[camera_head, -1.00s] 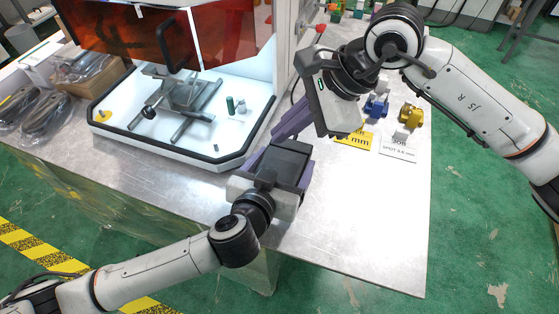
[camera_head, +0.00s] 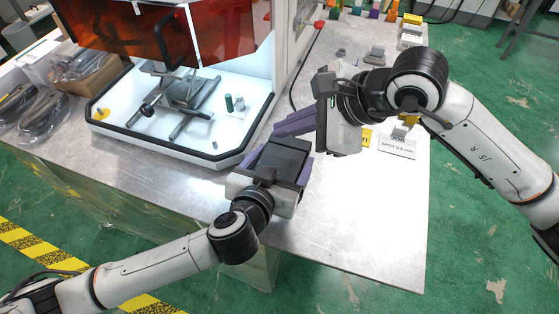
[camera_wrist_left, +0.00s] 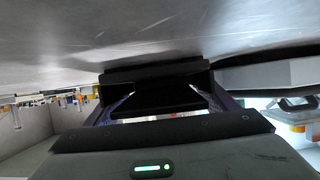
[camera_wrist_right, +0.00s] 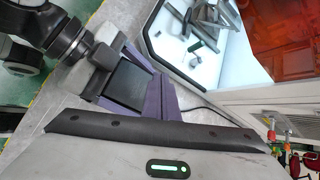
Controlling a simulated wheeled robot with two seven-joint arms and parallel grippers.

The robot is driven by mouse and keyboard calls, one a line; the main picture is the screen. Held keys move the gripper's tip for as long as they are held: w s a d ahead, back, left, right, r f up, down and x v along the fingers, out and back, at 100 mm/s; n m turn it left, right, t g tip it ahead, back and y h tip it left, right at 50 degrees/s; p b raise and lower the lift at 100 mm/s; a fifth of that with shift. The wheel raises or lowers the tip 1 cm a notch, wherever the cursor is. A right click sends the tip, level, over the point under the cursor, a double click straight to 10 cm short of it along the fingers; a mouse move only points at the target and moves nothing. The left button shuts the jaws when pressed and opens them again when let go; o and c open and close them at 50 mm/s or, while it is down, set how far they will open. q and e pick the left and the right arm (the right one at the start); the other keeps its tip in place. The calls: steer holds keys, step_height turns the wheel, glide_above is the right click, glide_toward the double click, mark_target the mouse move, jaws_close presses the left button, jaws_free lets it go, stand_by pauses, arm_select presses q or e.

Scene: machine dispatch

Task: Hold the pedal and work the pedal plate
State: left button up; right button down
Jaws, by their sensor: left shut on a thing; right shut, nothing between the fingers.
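The pedal (camera_head: 286,154) is a black block near the middle of the metal table. My left gripper (camera_head: 279,166) is shut on it, with a purple finger along each side. In the left wrist view the black pedal (camera_wrist_left: 155,98) fills the space between the fingers. I cannot clearly tell the pedal plate apart from the black body. My right gripper (camera_head: 284,129) is shut and empty, its purple fingers close behind the pedal. In the right wrist view the right gripper (camera_wrist_right: 162,82) lies alongside the pedal (camera_wrist_right: 126,84); whether they touch is unclear.
A machine with a white tray (camera_head: 92,116) and an orange shield (camera_head: 222,30) stands at the back left. A label card (camera_head: 397,149) and a small yellow part (camera_head: 408,120) lie near my right wrist. The front right tabletop (camera_head: 370,225) is clear.

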mark_target(286, 165)
steer(key=shift+s+f, duration=0.15)
steer(key=shift+f, duration=1.3)
steer(key=shift+s+f, duration=0.15)
steer(key=shift+f, duration=1.3)
steer(key=shift+a+f, duration=0.1)
steer(key=shift+f, duration=0.05)
steer(key=shift+f, duration=0.25)
steer(key=shift+s+f, duration=0.1)
steer(key=shift+f, duration=0.7)
stand_by(0.5)
steer(key=shift+r, duration=1.1)
steer(key=shift+r, duration=0.1)
steer(key=shift+w+r, duration=0.2)
steer(key=shift+r, duration=1.05)
steer(key=shift+w+r, duration=0.15)
steer(key=shift+r, duration=1.1)
